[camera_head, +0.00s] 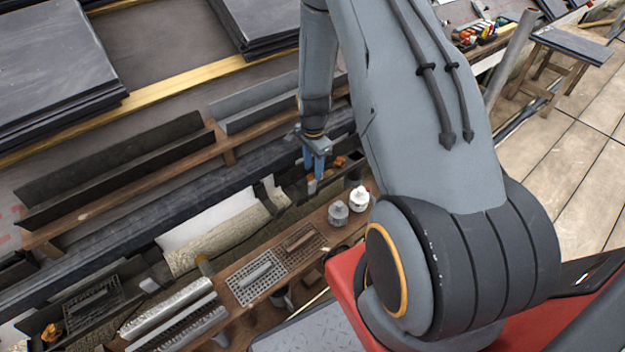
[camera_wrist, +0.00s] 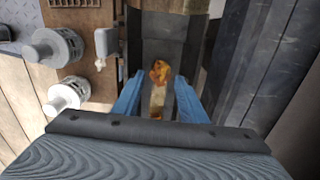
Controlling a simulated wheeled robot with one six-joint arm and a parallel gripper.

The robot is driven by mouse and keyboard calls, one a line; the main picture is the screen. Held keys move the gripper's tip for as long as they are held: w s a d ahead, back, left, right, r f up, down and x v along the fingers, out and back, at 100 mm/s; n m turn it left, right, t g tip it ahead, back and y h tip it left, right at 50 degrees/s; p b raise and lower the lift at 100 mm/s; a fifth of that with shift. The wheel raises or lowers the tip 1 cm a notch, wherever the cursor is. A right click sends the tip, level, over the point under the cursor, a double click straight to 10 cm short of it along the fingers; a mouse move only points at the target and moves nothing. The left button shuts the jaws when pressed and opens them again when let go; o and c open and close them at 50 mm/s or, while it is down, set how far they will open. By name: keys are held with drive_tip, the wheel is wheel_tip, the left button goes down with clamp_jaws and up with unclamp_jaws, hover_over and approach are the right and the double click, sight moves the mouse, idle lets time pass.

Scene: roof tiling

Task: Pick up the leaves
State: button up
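A small clump of orange-brown leaves (camera_wrist: 160,71) lies in a dark gutter channel (camera_wrist: 153,25) in the wrist view. In the head view, orange leaves (camera_head: 340,161) show just right of my gripper (camera_head: 313,175). My gripper's two blue fingers (camera_wrist: 160,82) are apart, with the leaves in line with the gap between them. The fingers point down into the channel, and I see nothing held. Whether they touch the leaves I cannot tell. A pale tan piece (camera_wrist: 157,97) lies between the fingers. Another orange clump (camera_head: 51,332) sits at the head view's lower left.
Two round slotted fittings, one grey (camera_head: 338,213) and one white (camera_head: 360,198), stand on the wooden plank beside the channel. Grates (camera_head: 258,275) lie further along it. A dark wall (camera_wrist: 248,60) rises close on the right in the wrist view. Slate stacks (camera_head: 50,60) lie at upper left.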

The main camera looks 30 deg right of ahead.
sight(312, 174)
wheel_tip(312, 174, down, 4)
drive_tip(key=shift+w+f, duration=0.1)
drive_tip(key=shift+a, duration=0.1)
drive_tip(key=c, duration=0.8)
